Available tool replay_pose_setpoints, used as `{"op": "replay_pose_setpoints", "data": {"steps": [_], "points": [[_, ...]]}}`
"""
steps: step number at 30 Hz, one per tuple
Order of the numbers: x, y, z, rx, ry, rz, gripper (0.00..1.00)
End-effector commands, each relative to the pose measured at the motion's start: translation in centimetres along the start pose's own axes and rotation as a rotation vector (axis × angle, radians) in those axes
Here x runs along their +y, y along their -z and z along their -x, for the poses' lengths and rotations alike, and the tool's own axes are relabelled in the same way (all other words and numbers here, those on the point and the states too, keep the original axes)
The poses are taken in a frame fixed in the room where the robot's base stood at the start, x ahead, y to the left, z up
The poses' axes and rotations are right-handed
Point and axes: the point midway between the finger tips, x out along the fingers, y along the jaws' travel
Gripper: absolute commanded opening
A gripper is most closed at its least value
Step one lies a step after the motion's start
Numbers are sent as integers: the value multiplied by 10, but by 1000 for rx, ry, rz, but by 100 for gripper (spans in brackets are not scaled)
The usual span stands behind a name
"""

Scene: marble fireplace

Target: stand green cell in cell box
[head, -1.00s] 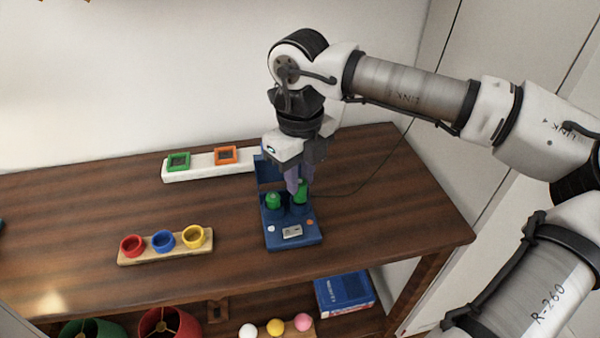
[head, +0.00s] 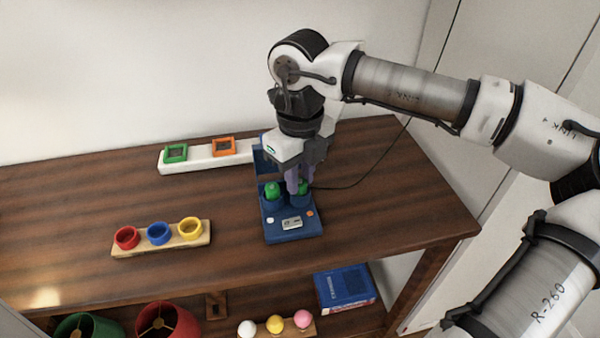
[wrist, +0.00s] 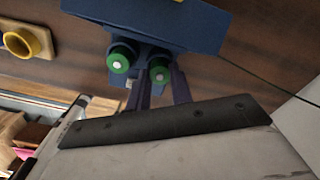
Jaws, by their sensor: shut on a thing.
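The blue cell box (head: 284,236) stands on the wooden table below my arm, with two round sockets and a raised back panel. One green cell (head: 272,189) stands upright in the left socket. A second green cell (head: 303,187) is at the right socket, its lower part inside the socket. My gripper (head: 298,190) points down over the box and is shut on this right cell. In the wrist view the gripper fingers (wrist: 158,88) meet at one green cell (wrist: 159,72), and the other green cell (wrist: 120,60) is beside it. The finger contact is partly hidden.
A white strip with green and orange square frames (head: 205,158) lies behind left of the box. A wooden board (head: 165,243) with red, blue and yellow cups is at left. A thin cable runs right from the box. A blue book (head: 344,290) lies on the shelf below.

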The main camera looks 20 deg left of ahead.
Motion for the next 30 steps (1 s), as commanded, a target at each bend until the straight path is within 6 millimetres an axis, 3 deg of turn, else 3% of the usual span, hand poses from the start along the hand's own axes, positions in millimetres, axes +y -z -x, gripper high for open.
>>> {"op": "replay_pose_setpoints", "data": {"steps": [1,2,8,16,20,30], "points": [[0,0,-2,0,0,0,0],[0,0,-2,0,0,0,23],[0,0,-1,0,0,0,47],[0,0,0,0,0,0,47],[0,0,10,-1,3,0,47],[0,0,84,-2,2,-1,47]]}}
